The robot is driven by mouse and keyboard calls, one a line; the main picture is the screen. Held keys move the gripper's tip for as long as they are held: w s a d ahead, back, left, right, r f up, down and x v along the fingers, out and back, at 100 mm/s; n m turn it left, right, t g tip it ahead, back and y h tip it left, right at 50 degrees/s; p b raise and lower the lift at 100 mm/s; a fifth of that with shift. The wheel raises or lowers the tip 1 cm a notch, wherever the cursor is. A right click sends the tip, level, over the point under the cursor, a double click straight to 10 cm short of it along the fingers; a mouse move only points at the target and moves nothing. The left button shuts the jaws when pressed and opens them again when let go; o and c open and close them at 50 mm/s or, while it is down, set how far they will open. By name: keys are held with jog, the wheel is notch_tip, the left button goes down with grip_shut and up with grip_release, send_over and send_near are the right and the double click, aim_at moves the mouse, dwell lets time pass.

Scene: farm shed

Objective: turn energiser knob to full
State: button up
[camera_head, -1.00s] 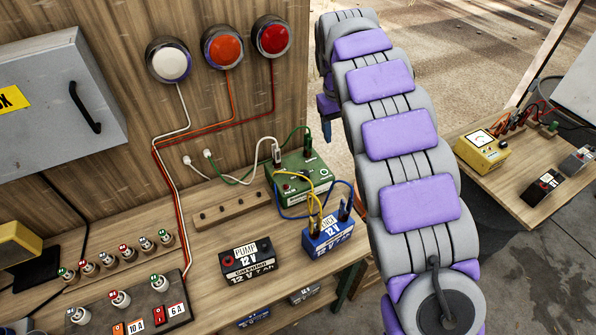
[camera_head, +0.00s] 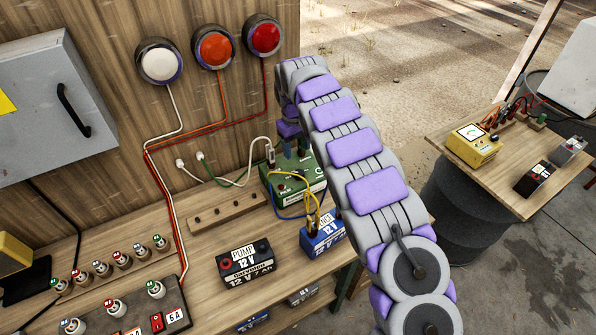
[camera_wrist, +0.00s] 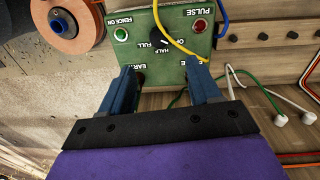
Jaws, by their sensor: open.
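The green energiser (camera_head: 277,190) stands on the wooden bench against the plank wall. In the wrist view its face (camera_wrist: 143,51) appears upside down, with a red and a green light and the marks OFF, HALF and FULL. A dark knob (camera_wrist: 160,39) sits by these marks; its pointer direction is too small to tell. My gripper (camera_wrist: 160,68) is open and empty, with its blue fingers apart below the knob in the picture. It does not visibly touch the knob. In the head view my gripper (camera_head: 294,149) is at the energiser's back edge, and I cannot make out the knob.
A blue battery (camera_head: 322,238) with yellow and blue leads stands before the energiser. A yellow lead (camera_wrist: 184,18) crosses near the knob. A black PUMP battery (camera_head: 246,268), a wooden strip (camera_head: 225,211) and a switch panel lie leftward. A second table (camera_head: 520,195) stands right.

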aim_at(298, 172)
jog(key=f+b, duration=0.1)
jog(key=f, duration=0.9)
jog(key=shift+w+d+f+b, duration=0.15)
jog(key=shift+d+f+b, duration=0.05)
jog(key=shift+f+b, duration=0.2)
jog(key=c, duration=1)
